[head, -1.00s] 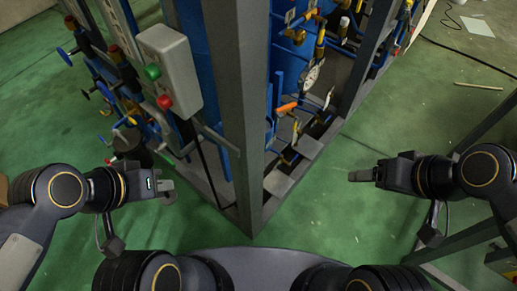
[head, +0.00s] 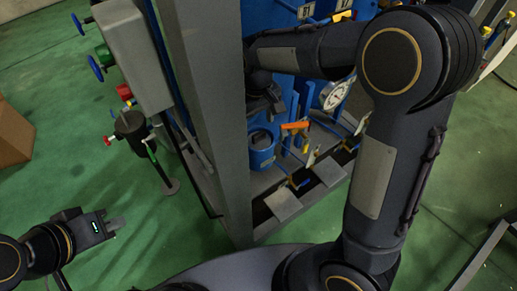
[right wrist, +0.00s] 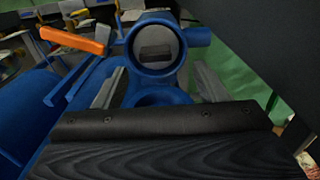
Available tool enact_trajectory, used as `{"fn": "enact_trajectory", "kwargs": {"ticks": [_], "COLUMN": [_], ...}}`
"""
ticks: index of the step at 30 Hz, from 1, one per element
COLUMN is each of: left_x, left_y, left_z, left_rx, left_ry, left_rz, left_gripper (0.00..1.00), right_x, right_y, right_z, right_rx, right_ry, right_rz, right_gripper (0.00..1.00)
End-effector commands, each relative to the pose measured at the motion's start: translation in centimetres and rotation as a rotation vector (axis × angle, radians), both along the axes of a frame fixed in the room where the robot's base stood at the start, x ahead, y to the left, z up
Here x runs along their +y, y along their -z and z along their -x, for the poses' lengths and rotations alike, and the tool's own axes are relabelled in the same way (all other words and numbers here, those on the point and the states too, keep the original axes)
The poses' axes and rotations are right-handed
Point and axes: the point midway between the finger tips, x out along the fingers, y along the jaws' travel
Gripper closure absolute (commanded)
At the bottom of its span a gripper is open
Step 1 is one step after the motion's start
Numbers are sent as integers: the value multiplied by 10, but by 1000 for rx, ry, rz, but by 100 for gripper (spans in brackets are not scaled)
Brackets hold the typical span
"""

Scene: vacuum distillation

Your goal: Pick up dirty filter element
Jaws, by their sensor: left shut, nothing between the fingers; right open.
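A blue round housing (head: 262,158) with an open mouth stands inside the frame in the head view. In the right wrist view the housing (right wrist: 140,65) faces me, and a grey round piece with a dark rectangular mark (right wrist: 156,48) sits inside it. I cannot tell for sure if this is the dirty filter element. My right gripper (right wrist: 158,78) is open, its two grey fingers on either side below the housing's mouth, with nothing seen between them; touching is unclear. In the head view the right gripper (head: 268,103) is above the housing. My left gripper (head: 115,225) is shut and empty over the floor.
A grey upright post (head: 207,100) stands left of the right gripper. An orange-handled valve (head: 294,126) and a pressure gauge (head: 335,95) are close by on the right. A grey box (head: 130,50) is at the upper left.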

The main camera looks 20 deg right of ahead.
Motion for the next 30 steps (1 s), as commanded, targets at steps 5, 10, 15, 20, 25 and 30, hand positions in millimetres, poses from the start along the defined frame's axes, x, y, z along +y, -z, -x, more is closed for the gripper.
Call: {"fn": "enact_trajectory", "kwargs": {"ticks": [5,10,15,20,25,30], "left_x": [0,0,0,0,0,0], "left_y": [1,2,2,2,2,2], "left_z": [0,0,0,0,0,0], "left_rx": [0,0,0,0,0,0], "left_ry": [0,0,0,0,0,0], "left_rz": [0,0,0,0,0,0], "left_gripper": [100,100,100,100,100,100], "right_x": [-5,-5,-5,-5,-5,-5], "right_y": [28,46,47,47,47,47], "right_z": [-2,-2,-2,-3,-3,-2], "right_rx": [4,2,0,0,0,0], "right_ry": [0,1,1,1,1,1], "right_rz": [3,1,-1,-1,-1,-1], "right_gripper": [35,35,35,44,66,88]}}
